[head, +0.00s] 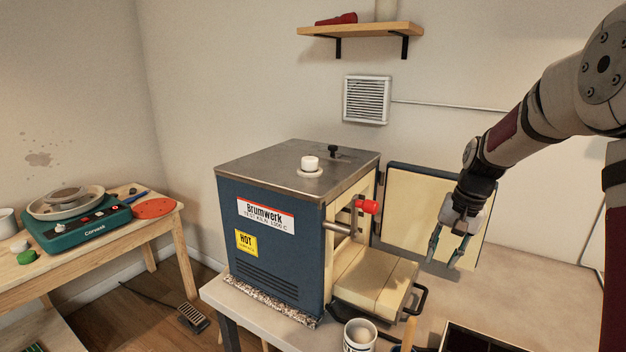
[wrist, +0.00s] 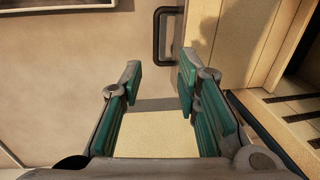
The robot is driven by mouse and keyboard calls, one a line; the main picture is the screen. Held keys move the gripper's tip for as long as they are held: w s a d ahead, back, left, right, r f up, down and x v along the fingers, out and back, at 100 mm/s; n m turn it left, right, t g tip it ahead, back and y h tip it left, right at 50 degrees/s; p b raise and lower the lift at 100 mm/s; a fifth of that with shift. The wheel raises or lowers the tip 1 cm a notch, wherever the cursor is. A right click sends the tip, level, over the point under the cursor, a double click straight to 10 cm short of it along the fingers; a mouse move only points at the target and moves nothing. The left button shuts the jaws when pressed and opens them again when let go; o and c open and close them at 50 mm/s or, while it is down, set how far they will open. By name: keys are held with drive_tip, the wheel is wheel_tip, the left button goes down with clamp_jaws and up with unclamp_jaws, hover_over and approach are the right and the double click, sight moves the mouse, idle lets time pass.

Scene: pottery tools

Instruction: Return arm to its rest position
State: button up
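My gripper (head: 443,262) hangs from my arm at the right of the head view, in front of the open kiln door (head: 408,205). Its two teal-padded fingers are spread apart, with nothing between them. In the wrist view my gripper (wrist: 158,85) is also open and empty, and a pale surface shows between the fingers. The blue kiln (head: 275,275) stands to the left of my gripper, with its front open.
A cream block with a dark handle (head: 420,298) juts from the kiln's front, below and left of my gripper. A white cup (head: 360,335) and a dark tray (head: 470,340) stand at the near edge. A wall shelf (head: 362,29) hangs above.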

drive_tip(key=s+a+r+n+h, duration=0.1)
drive_tip(key=s+a+r+n, duration=0.1)
drive_tip(key=s+a+r, duration=0.55)
drive_tip(key=s+a+r+n+t, duration=0.1)
drive_tip(key=s+a+r+n, duration=0.1)
drive_tip(key=s, duration=0.9)
drive_tip(key=s+a+r+n+t, duration=0.2)
drive_tip(key=s+a+r, duration=0.1)
drive_tip(key=s, duration=0.9)
drive_tip(key=shift+s+a+n+t, duration=0.2)
drive_tip(key=shift+a+n+t, duration=0.15)
drive_tip(key=shift+a, duration=0.3)
